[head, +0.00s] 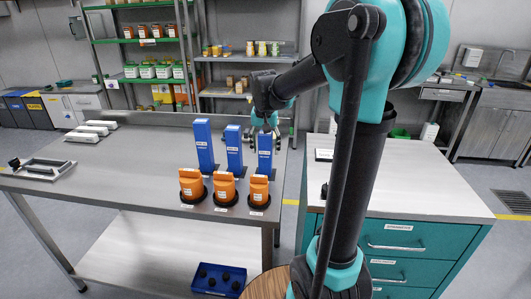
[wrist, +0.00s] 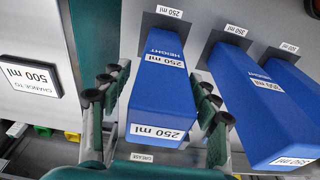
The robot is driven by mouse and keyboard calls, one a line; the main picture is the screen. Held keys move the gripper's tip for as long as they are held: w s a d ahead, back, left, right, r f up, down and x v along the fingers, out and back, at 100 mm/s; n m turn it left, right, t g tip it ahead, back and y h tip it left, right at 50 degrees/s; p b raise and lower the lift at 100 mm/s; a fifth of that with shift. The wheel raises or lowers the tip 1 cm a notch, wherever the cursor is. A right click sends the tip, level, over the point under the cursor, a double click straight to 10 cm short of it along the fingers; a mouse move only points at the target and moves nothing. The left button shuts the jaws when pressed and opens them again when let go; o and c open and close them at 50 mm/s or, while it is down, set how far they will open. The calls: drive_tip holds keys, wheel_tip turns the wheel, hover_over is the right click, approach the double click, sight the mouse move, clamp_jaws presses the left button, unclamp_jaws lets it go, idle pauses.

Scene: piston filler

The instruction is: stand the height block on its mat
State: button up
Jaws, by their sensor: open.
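The blue 250 ml height block (head: 265,160) stands upright at the right end of a row of three blue blocks on the steel table. In the wrist view this block (wrist: 160,90) is between the spread fingers of my gripper (wrist: 157,104), with a gap visible on the right side. Its foot is at a dark square mat (wrist: 177,30) labelled 250 ml.
Several orange parts in black bases, such as the right one (head: 259,189), stand in front of the blocks. A sign (wrist: 32,77) reads "Change to 500 ml". A teal drawer cabinet (head: 400,240) is right of the table (head: 130,165). The table's middle left is clear.

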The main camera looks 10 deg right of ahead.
drive_tip(key=r, duration=0.3)
drive_tip(key=s+r, duration=0.1)
drive_tip(key=r, duration=0.5)
drive_tip(key=shift+s+a+r, duration=0.15)
drive_tip(key=shift+a+r, duration=0.1)
